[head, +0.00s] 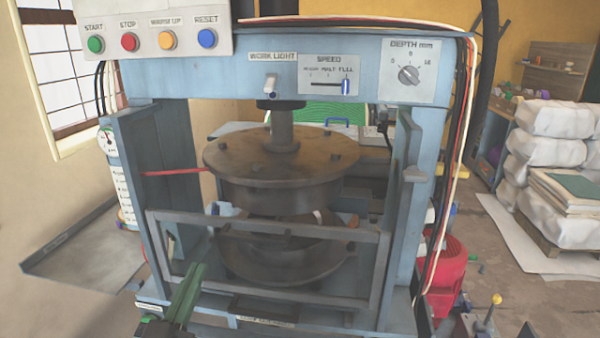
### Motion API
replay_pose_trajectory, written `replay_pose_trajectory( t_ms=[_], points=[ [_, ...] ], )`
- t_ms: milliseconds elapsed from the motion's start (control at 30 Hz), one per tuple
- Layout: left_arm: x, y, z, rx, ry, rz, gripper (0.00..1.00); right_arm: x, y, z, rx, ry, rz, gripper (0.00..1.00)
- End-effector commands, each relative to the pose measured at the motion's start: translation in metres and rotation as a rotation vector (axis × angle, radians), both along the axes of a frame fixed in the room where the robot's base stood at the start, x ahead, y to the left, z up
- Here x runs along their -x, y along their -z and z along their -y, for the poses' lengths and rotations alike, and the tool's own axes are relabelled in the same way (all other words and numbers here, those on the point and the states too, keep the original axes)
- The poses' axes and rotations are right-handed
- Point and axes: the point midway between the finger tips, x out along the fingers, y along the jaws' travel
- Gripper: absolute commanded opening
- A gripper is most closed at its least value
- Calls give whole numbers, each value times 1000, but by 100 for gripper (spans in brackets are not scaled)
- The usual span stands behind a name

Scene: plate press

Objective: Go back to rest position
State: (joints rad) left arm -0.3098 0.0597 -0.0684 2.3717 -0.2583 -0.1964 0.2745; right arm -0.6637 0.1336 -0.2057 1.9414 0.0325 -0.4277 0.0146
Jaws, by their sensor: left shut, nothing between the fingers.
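The plate press (280,180) stands in front of me, with a blue-grey frame, a round dark upper plate and a round lower plate (285,258). A grey guard frame (270,225) crosses the front of the press, and the plates show above and through it. My left gripper (195,275) is at the lower left, in front of the guard frame, with its green-and-dark fingers pointing up. It is shut and holds nothing. I cannot tell whether it touches the guard. My right gripper is not in view.
A panel with START, STOP, WARM UP and RESET buttons (150,41) hangs at the top left. SPEED and DEPTH controls (408,74) are on the crossbeam. A red motor (447,278) and a yellow-knobbed lever (494,302) are at the right. White sacks (548,155) stand farther back on a pallet.

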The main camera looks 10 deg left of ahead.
Motion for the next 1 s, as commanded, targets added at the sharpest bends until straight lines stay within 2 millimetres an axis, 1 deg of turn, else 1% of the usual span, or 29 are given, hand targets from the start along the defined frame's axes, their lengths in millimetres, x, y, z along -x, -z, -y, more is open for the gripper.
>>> replay_pose_trajectory(
  t_ms=[33, 67, 100, 167, 200, 267, 300, 367, 400, 500, 600, 700, 800, 1000],
  points=[
    [-2, 18, 3, -4, 8, -66, 0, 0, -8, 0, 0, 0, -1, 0],
    [-3, 32, 5, -7, 14, -111, 0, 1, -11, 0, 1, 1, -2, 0],
    [-2, 54, 9, -12, 23, -183, 0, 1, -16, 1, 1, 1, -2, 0],
    [3, 94, 14, -21, 39, -305, 0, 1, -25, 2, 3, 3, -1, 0],
    [11, 123, 18, -25, 52, -393, 0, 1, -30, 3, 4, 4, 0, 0],
    [27, 166, 24, -36, 72, -524, 0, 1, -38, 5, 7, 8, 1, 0],
    [41, 192, 28, -43, 86, -604, 0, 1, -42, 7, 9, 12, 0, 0],
    [64, 228, 33, -52, 107, -717, 0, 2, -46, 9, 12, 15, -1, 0],
    [79, 248, 36, -58, 119, -782, 0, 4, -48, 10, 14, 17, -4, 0],
    [115, 286, 41, -69, 146, -914, 0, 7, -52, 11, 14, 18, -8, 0],
    [140, 309, 44, -76, 165, -997, 0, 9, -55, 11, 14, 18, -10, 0],
    [152, 320, 45, -79, 173, -1035, 0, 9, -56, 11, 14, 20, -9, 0],
    [155, 323, 46, -80, 176, -1044, 0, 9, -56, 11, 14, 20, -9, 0],
    [154, 322, 46, -79, 175, -1041, 0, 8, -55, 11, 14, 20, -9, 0]
  ],
)
